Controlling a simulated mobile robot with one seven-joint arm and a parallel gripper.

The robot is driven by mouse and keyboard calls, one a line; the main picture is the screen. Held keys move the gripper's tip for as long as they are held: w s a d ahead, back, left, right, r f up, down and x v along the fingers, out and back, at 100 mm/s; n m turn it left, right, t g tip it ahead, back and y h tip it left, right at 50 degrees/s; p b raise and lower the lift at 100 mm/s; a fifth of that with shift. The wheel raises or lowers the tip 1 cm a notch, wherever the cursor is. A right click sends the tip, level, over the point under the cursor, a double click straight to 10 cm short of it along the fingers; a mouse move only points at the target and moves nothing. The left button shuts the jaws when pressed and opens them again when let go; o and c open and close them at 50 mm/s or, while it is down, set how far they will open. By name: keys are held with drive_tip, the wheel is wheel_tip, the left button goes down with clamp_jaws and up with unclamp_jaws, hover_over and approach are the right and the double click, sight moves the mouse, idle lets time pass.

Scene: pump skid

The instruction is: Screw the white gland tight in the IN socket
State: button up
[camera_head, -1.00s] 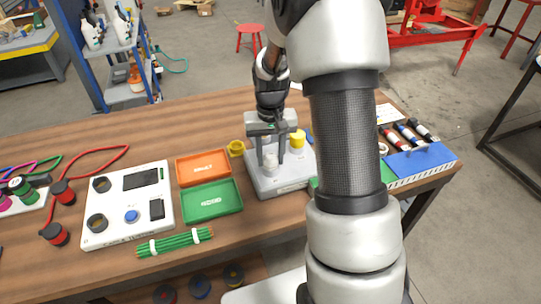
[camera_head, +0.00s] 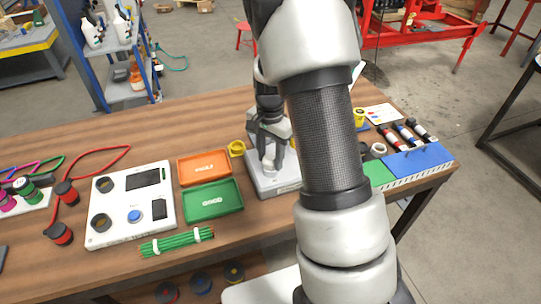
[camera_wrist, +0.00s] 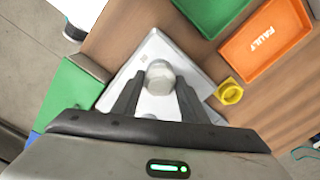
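The white gland (camera_wrist: 160,77) stands on the light grey box (camera_wrist: 152,52) in the wrist view. It also shows low between my fingers in the head view (camera_head: 267,166). My gripper (camera_wrist: 161,80) is above the box, with one finger on each side of the gland. The fingers look open, with the tips close beside the gland; contact cannot be made out. The IN socket and its label cannot be made out; whatever is under the gland is hidden. My arm covers the right part of the box in the head view.
A yellow ring (camera_head: 237,149) lies left of the box. Orange (camera_head: 204,167) and green (camera_head: 213,200) trays and a white panel (camera_head: 130,205) are further left. A blue mat (camera_head: 420,160) and several dark-ended cylinders (camera_head: 405,133) are at the right. Bare wood lies in front of the box.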

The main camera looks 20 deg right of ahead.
drive_tip(key=o, duration=0.3)
